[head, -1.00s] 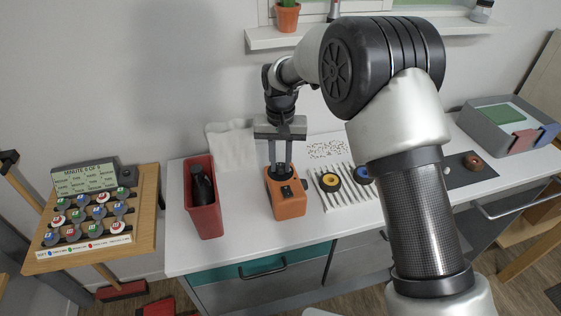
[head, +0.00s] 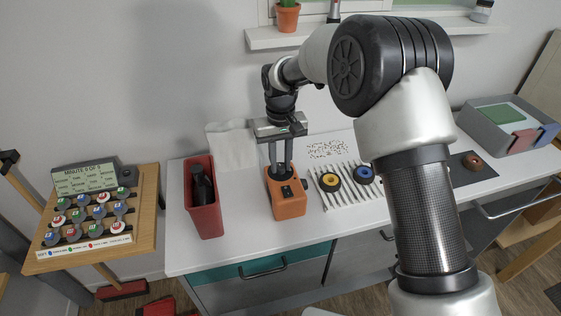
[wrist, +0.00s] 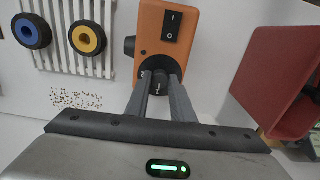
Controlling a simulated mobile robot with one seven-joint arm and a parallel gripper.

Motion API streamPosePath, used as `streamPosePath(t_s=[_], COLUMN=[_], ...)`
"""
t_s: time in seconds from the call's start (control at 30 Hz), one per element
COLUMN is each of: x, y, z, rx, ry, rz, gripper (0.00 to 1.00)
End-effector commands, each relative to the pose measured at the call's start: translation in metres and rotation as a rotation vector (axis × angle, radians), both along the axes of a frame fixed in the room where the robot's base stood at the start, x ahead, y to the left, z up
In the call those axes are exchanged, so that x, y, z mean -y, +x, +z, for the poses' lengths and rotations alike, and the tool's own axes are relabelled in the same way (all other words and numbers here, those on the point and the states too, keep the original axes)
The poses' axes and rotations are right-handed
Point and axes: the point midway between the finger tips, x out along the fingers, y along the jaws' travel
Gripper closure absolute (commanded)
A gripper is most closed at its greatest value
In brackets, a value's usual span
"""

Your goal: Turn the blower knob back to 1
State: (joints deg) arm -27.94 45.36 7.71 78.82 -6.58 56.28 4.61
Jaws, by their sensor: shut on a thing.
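The blower is an orange box (head: 288,208) on the white bench, with a black I/O rocker switch on top. It also shows in the wrist view (wrist: 166,22), the switch facing the camera. A black knob (wrist: 159,78) sits on its end nearest my gripper's fingers. My gripper (head: 281,168) reaches down to the back end of the box. In the wrist view my gripper (wrist: 160,92) is shut on the knob, one grey finger on each side. The knob's pointer and most of its scale are hidden or too small to read.
A red bin (head: 203,222) with a dark bottle stands left of the blower. To its right, a yellow-centred wheel (head: 329,182) and a blue-centred wheel (head: 363,175) lie on a white slatted rack (head: 345,198). A pale cloth (head: 232,150) lies behind.

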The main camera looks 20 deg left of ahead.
Motion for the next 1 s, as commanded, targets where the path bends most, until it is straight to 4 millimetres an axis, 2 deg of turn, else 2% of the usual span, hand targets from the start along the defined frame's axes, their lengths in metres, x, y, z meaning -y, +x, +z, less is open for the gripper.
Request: streamPosePath(t_s=[0.1, 0.13, 0.23, 0.53, 0.67, 0.77, 1.0], x=[0.000, 0.000, 0.000, 0.000, -0.001, -0.001, -0.001], y=[0.001, 0.001, 0.001, 0.000, 0.001, 0.001, 0.001], z=[0.001, 0.001, 0.001, 0.001, 0.010, 0.027, 0.085], rx=[0.002, 0.002, 0.002, 0.001, 0.003, 0.005, 0.005], ry=[0.001, 0.001, 0.001, 0.001, 0.002, 0.003, 0.003], rz=[0.000, 0.000, 0.000, -0.001, -0.001, -0.001, -0.001], gripper=[1.00, 0.77, 0.60, 0.60, 0.60, 0.60, 0.60])
